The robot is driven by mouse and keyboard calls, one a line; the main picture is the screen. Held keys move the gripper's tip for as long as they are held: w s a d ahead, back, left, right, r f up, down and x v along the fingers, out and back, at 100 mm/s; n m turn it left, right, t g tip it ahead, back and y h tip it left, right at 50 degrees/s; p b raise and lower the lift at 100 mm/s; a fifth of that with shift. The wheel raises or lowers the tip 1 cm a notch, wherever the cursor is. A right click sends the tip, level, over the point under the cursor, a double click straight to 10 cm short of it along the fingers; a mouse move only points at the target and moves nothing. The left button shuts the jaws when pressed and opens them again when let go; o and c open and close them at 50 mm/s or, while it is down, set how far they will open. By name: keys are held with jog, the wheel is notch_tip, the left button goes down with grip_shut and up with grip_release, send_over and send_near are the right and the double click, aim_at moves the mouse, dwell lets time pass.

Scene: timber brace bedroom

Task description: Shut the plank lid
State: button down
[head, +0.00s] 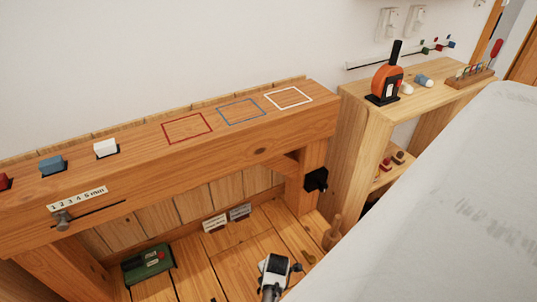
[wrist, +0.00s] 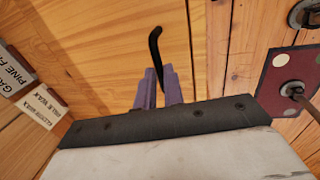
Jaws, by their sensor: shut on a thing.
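In the wrist view the purple fingers of my gripper (wrist: 159,82) are closed together around the lower end of a thin, curved black handle (wrist: 155,43). The handle stands out against orange-brown planks (wrist: 110,45), which I take to be the plank lid; its edges and how far it is open cannot be told. In the head view my white and black gripper (head: 275,268) is at the bottom centre, over the plank surface (head: 205,265) below the timber beam. Its fingertips and the handle are hidden there.
The timber beam (head: 250,148) runs above the planks. A green box (head: 148,262) lies left of my gripper, and small label cards (head: 215,223) stand behind it. A dark red plate (wrist: 291,82) is right of my fingers.

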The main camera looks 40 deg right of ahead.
jog(key=shift+f, duration=0.3)
jog(key=c, duration=1.5)
grip_release()
jog(key=shift+f, duration=0.1)
jog(key=v, duration=1.4)
